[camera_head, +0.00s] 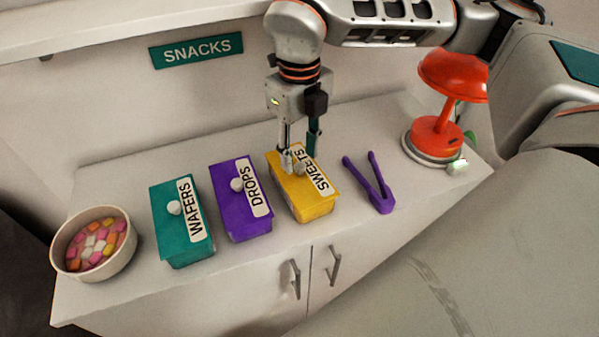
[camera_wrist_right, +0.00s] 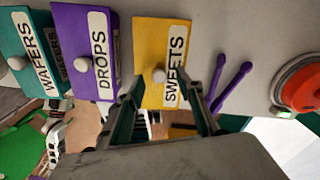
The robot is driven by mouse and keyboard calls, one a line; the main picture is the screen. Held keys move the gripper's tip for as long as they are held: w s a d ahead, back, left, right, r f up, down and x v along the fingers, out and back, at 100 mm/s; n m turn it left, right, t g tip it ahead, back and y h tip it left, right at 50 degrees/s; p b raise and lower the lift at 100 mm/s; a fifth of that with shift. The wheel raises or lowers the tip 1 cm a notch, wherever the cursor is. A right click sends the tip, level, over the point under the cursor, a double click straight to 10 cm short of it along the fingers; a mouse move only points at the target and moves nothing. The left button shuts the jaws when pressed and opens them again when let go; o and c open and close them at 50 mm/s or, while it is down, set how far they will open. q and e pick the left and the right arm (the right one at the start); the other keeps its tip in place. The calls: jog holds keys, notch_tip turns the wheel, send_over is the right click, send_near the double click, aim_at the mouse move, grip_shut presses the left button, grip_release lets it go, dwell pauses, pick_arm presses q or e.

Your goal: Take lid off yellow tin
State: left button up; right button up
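The yellow tin (camera_head: 314,207) stands on the counter with its lid on. The lid has a SWEETS label and a round pale knob (camera_head: 299,169). The tin also shows in the right wrist view (camera_wrist_right: 147,38), with the knob (camera_wrist_right: 159,75) near the middle of the lid. My right gripper (camera_head: 300,156) points down over this lid. Its fingers are apart, one on each side of the knob in the head view. In the right wrist view the open fingers (camera_wrist_right: 166,108) show below the knob, with nothing between them. I cannot tell whether they touch the lid. My left gripper is not in view.
A purple DROPS tin (camera_head: 244,218) and a teal WAFERS tin (camera_head: 183,238) stand left of the yellow tin. A bowl of sweets (camera_head: 60,246) is at far left. Purple tongs (camera_head: 379,192) lie close on the right, then a red lamp (camera_head: 437,137). Bare counter lies in front.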

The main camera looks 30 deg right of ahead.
aim_at(300, 171)
jog(key=shift+f, duration=1.35)
grip_shut()
jog(key=shift+r, duration=0.15)
